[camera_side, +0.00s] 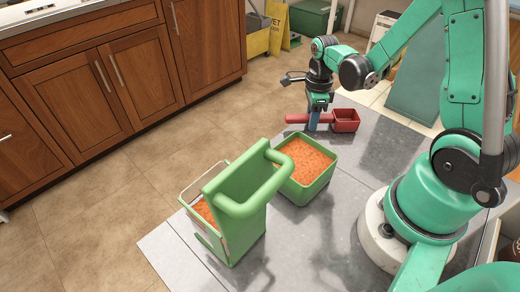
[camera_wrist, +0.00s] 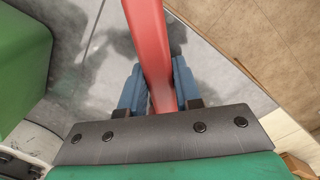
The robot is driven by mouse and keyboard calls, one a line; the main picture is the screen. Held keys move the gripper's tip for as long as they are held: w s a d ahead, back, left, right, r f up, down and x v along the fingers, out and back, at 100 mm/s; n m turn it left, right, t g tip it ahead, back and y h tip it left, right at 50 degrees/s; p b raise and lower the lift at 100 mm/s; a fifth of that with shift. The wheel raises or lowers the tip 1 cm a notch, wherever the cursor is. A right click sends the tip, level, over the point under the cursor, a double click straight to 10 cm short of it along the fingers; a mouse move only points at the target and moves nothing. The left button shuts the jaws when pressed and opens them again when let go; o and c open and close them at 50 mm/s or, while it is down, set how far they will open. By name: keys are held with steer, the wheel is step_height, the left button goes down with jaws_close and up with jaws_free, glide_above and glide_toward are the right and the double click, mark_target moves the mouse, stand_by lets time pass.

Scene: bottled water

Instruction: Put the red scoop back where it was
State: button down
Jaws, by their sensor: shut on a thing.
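The red scoop (camera_side: 345,121) is at the far end of the grey table in the side view, its square cup to the right and its handle pointing left. My gripper (camera_side: 315,121) is shut on the handle from above. In the wrist view the red scoop's handle (camera_wrist: 149,50) runs between the two blue fingers of my gripper (camera_wrist: 152,88). The cup is out of the wrist view. I cannot tell whether the scoop touches the table.
A green bin (camera_side: 323,187) of orange grains stands just nearer than the scoop. A green handled container (camera_side: 235,215) with orange grains stands beside it at the front left. Grey table (camera_side: 385,140) is clear right of the scoop. Wooden cabinets (camera_side: 120,80) stand beyond the tiled floor.

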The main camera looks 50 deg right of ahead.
steer(key=shift+f, duration=0.1)
steer(key=c, duration=0.6)
jaws_free()
step_height(320, 180, up, 12)
steer(key=s+a+r+n+t, duration=0.1)
steer(key=a+n+t, duration=0.6)
steer(key=n, duration=2)
steer(key=a, duration=0.4)
steer(key=shift+a+r, duration=0.25)
steer(key=shift+a, duration=0.15)
steer(key=shift+s, duration=0.1)
